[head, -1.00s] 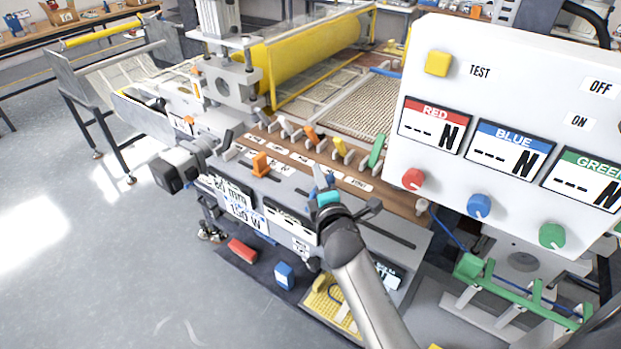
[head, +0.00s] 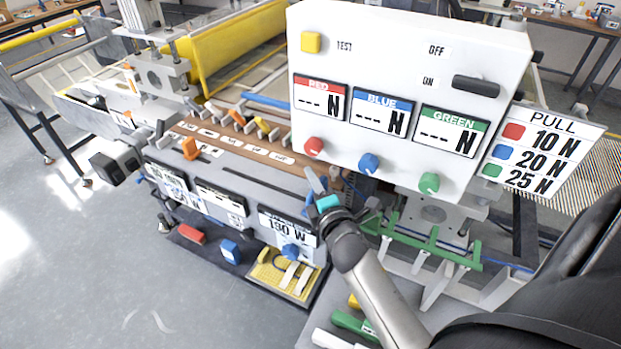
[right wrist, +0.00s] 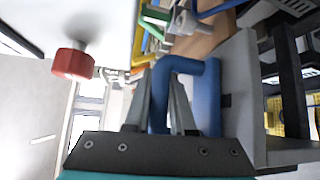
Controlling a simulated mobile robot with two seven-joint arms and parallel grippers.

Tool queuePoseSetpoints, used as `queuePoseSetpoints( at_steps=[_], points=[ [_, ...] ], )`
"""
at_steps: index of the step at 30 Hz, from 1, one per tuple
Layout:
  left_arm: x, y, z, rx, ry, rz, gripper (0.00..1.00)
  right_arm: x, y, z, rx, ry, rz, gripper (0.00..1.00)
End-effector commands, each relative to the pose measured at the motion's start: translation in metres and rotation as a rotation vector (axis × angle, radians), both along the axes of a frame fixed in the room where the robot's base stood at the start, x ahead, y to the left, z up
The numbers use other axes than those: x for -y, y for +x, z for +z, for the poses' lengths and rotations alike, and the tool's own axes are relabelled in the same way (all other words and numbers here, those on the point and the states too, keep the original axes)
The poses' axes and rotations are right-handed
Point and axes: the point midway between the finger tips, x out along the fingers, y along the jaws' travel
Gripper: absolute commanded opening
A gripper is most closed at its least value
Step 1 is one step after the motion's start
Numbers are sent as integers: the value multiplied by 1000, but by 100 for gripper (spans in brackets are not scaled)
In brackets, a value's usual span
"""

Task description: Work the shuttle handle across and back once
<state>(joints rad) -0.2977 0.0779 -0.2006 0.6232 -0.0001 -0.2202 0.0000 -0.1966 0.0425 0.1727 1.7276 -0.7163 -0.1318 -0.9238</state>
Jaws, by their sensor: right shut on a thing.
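The shuttle handle (right wrist: 211,95) is a thick blue bent bar in the right wrist view. It stands beside a pale panel, one leg between the fingers. My right gripper (right wrist: 161,98) is shut on that leg. In the head view, my right gripper (head: 316,183) is at the front of the machine, below the white control box, and hides most of the handle. A dark slot (head: 262,182) runs along the machine front to the left of the gripper.
The white control box (head: 400,50) stands close behind the right gripper, with a red knob (head: 313,146) nearby. An orange block (head: 190,148) and several small levers are to the left. A green rack (head: 430,240) is to the right.

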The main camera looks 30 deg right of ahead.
Motion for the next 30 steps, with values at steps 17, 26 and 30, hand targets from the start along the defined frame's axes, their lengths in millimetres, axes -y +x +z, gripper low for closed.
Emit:
queuePoseSetpoints(
  at_steps=[17, 26, 30],
  points=[
    [-2, -1, 0, -2, 2, 0, 50, 3, -2, -1, -5, -3, -5, 52],
    [-2, -2, 0, -3, 3, 0, 50, 1, -4, -1, -4, -1, -3, 52],
    [-2, -3, -1, -4, 3, 0, 50, -3, -17, 0, -4, -2, -3, 52]
  ],
)
